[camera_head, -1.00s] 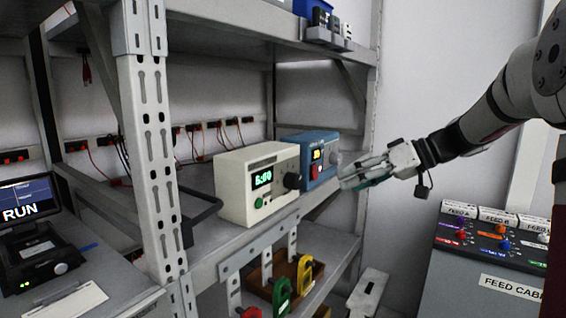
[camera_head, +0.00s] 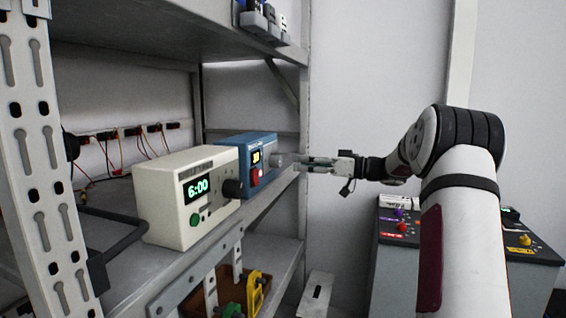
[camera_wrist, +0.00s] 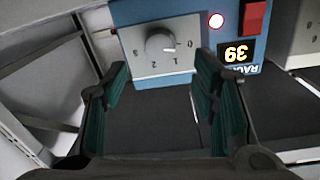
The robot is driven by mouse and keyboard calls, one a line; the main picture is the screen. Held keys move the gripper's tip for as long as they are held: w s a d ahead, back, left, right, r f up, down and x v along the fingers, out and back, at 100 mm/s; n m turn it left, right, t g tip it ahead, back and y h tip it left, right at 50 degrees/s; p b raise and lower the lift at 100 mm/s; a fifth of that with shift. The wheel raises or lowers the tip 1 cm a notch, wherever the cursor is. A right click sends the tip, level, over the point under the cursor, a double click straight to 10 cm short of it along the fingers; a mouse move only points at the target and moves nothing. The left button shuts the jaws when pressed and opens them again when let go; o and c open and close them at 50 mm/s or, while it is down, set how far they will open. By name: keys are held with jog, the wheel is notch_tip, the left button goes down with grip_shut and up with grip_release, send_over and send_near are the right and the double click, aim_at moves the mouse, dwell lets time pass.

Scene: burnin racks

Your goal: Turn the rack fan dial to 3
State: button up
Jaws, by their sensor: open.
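The rack fan dial (camera_wrist: 160,45) is a round grey knob on a light plate (camera_wrist: 184,66) on the blue unit (camera_head: 247,143). In the wrist view the unit appears upside down. Numbers ring the dial; I cannot tell for sure which one its mark points at. My gripper (camera_head: 303,162) is open in front of the dial. In the wrist view its green-padded fingers (camera_wrist: 160,70) stand left and right of the dial, apart from it, with nothing between them.
A cream unit (camera_head: 172,215) with a green display and a black knob (camera_head: 232,188) stands beside the blue unit. The blue unit has a red switch (camera_wrist: 254,17) and an amber display (camera_wrist: 238,52). A shelf upright (camera_head: 42,160) is at left. A feed cabinet (camera_head: 395,258) stands at lower right.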

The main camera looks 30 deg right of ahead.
aim_at(281, 161)
jog(key=x, duration=0.7)
jog(key=shift+c, duration=0.5)
jog(key=c, duration=1.1)
